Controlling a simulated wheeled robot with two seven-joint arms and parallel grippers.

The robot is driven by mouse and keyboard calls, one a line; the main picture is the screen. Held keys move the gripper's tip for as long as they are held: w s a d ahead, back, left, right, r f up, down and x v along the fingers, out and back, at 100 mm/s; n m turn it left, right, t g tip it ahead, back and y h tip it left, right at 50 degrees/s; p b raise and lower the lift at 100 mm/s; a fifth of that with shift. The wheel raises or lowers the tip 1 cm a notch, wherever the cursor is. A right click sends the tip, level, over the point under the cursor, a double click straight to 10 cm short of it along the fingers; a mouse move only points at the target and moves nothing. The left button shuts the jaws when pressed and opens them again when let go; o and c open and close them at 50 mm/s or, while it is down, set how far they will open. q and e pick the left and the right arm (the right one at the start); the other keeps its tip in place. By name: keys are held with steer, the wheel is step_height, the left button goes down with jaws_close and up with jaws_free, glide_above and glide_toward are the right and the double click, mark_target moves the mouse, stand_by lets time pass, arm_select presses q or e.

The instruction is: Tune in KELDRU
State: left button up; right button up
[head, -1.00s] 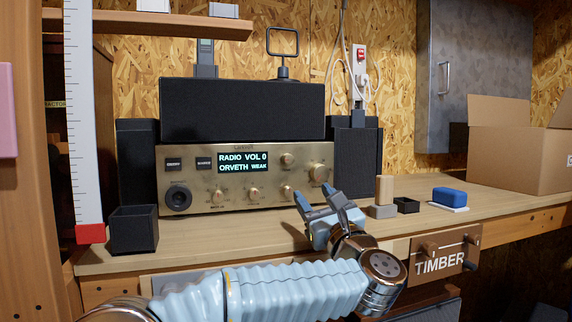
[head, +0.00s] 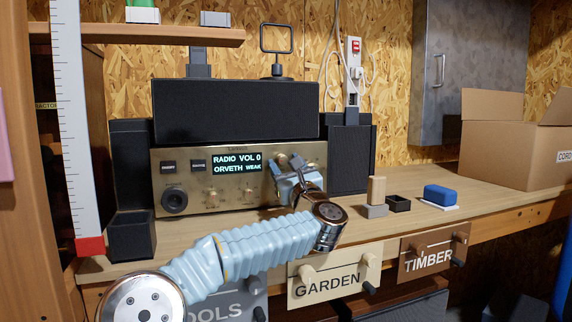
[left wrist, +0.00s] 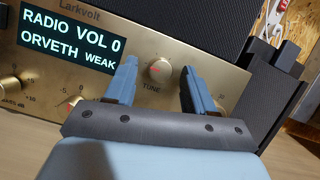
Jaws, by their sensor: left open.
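The brass-fronted radio (head: 190,188) stands on the bench in the head view. Its display (head: 237,163) reads RADIO VOL 0, ORVETH WEAK, and it also shows in the left wrist view (left wrist: 67,38). My left gripper (head: 289,162) is open in front of the radio's right part and hides knobs there. In the left wrist view, my left gripper's fingers (left wrist: 157,70) stand on either side of the knob labelled TUNE (left wrist: 160,70). I cannot tell whether they touch it. My right gripper is not in view.
A black speaker (head: 350,158) stands right of the radio, and a long black box (head: 235,109) lies on top. A wooden block (head: 376,190), a small black tray (head: 398,204), a blue sponge-like block (head: 440,195) and a cardboard box (head: 500,145) sit to the right.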

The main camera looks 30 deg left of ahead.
arm_select(q)
jaws_close()
